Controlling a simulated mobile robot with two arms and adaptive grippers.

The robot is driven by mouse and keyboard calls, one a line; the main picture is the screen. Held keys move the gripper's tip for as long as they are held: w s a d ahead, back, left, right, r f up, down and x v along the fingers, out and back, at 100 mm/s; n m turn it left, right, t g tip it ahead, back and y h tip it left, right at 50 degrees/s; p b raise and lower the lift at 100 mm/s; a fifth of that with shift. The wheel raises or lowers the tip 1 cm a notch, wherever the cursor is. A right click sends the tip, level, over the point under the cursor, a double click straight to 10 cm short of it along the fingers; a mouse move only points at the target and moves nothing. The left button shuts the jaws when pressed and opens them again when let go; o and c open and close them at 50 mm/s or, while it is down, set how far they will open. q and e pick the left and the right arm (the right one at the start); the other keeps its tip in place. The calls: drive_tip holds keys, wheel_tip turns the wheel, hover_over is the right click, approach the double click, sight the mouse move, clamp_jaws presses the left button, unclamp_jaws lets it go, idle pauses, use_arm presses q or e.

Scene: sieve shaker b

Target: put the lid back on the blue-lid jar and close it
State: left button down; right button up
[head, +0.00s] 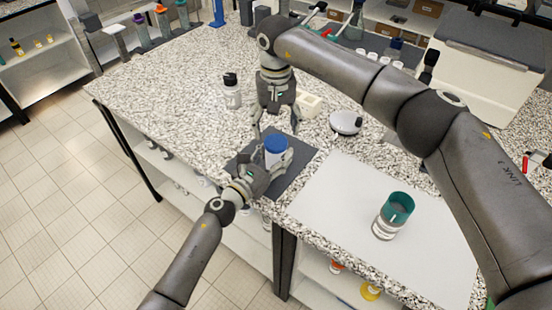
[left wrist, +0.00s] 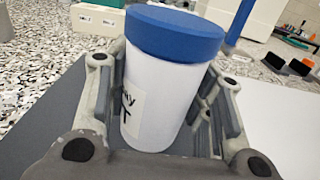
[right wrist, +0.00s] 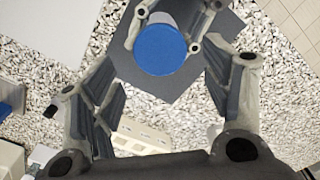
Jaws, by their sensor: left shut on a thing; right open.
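The jar (left wrist: 155,95) is white with a dark-lettered label and stands upright on a dark grey mat (head: 300,158). Its blue lid (head: 276,144) sits on top of the jar and looks level in the left wrist view (left wrist: 175,33). My left gripper (head: 268,170) is shut around the jar's body, below the lid. My right gripper (head: 276,132) is open and empty, pointing down just above and behind the jar. In the right wrist view the blue lid (right wrist: 160,49) lies beyond the open fingers. Whether the lid is tightened cannot be told.
A white board (head: 340,195) with a teal-rimmed clear container (head: 394,215) lies to the right. A dark-capped bottle (head: 232,92) stands at the back left, and a round white device (head: 346,123) at the back right. The counter's left part is clear.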

sight(276, 141)
drive_tip(key=shift+f, duration=2.7)
drive_tip(key=shift+c, duration=0.3)
